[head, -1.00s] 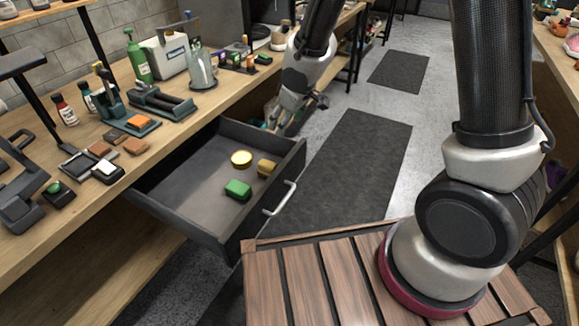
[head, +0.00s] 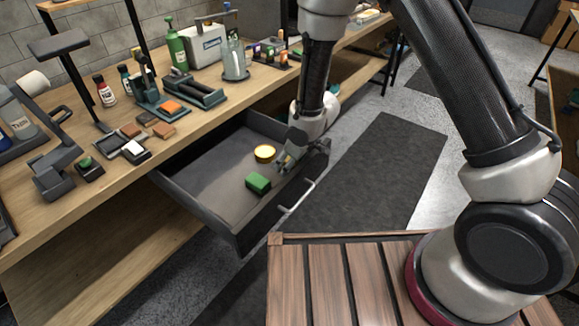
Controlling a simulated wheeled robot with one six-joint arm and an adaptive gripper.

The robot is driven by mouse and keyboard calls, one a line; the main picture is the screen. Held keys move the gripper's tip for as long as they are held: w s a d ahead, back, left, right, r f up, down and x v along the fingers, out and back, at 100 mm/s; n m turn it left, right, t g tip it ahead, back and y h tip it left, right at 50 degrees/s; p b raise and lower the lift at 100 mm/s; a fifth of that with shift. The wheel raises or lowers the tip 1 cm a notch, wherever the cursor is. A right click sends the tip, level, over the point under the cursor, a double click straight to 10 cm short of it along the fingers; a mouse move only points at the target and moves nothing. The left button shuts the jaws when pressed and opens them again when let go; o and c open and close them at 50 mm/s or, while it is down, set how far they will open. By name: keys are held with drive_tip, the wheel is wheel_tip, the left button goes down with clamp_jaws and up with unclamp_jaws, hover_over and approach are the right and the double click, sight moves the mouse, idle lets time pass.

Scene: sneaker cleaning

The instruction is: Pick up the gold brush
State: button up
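The open drawer (head: 213,197) under the workbench holds a round yellow tin (head: 265,153) and a green brush (head: 258,183). My gripper (head: 284,163) points down into the drawer at its right side, just right of the tin and above right of the green brush. The gold brush does not show clearly now; my gripper covers the spot where it lay. The fingers are small and dark, so I cannot tell whether they are open or shut, or on the brush.
The workbench (head: 60,215) carries bottles, holders and small blocks. The drawer's front handle (head: 297,198) sticks out. A slatted wooden surface (head: 330,285) lies in front of the drawer. The dark mat (head: 385,165) on the floor is clear.

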drive_tip(key=shift+c, duration=0.4)
drive_tip(key=c, duration=1)
drive_tip(key=shift+r, duration=0.15)
wheel_tip(320, 180, up, 10)
drive_tip(key=shift+f, duration=0.1)
drive_tip(key=o, duration=0.5)
drive_tip(key=shift+c, duration=0.2)
drive_tip(key=c, duration=0.4)
